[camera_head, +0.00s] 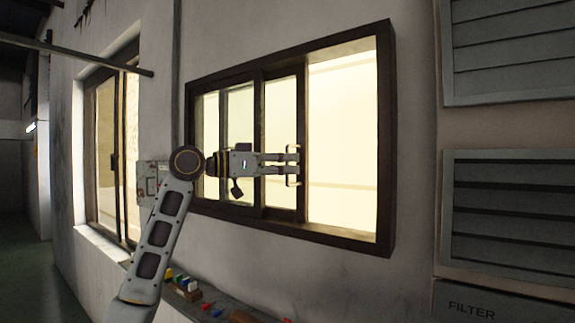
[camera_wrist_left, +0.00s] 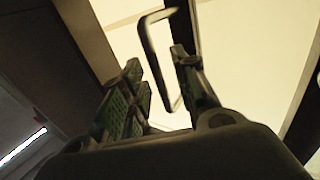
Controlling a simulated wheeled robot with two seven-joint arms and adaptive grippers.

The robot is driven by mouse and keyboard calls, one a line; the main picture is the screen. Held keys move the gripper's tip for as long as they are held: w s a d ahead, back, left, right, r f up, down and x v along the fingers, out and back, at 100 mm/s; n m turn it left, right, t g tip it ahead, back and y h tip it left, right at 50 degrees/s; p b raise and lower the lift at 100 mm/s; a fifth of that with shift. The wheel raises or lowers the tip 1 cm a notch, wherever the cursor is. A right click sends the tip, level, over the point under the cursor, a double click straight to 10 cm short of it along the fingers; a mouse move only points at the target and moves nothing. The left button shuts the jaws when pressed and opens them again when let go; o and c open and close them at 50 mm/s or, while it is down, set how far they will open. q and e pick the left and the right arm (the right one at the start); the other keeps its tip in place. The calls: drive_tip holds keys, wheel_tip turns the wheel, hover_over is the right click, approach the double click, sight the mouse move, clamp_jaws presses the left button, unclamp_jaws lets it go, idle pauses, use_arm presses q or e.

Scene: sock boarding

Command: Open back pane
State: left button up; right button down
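The dark-framed sliding window (camera_head: 386,140) is in the wall ahead. Its sashes sit in the left part, and the right part is bright and wide. A sash pane (camera_head: 281,110) has a dark right edge with a small bracket handle (camera_head: 293,183). Another pane (camera_head: 240,108) shows to its left. My left gripper (camera_head: 296,164) reaches in from the left at the handle. In the left wrist view the fingers (camera_wrist_left: 164,88) are apart, with the dark handle (camera_wrist_left: 147,45) between or just beyond them. I cannot tell if they touch it. My right gripper is out of view.
A second window (camera_head: 105,150) is in the wall at left, with a rod (camera_head: 85,57) above it. Louvred grey panels (camera_head: 508,205) stand at right. A ledge (camera_head: 240,309) with small coloured objects (camera_head: 187,285) runs below the window.

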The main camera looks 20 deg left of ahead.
use_arm(q)
drive_tip(key=v, duration=1.1)
drive_tip(key=shift+s+a, duration=0.15)
drive_tip(key=shift+s, duration=0.05)
idle(0.4)
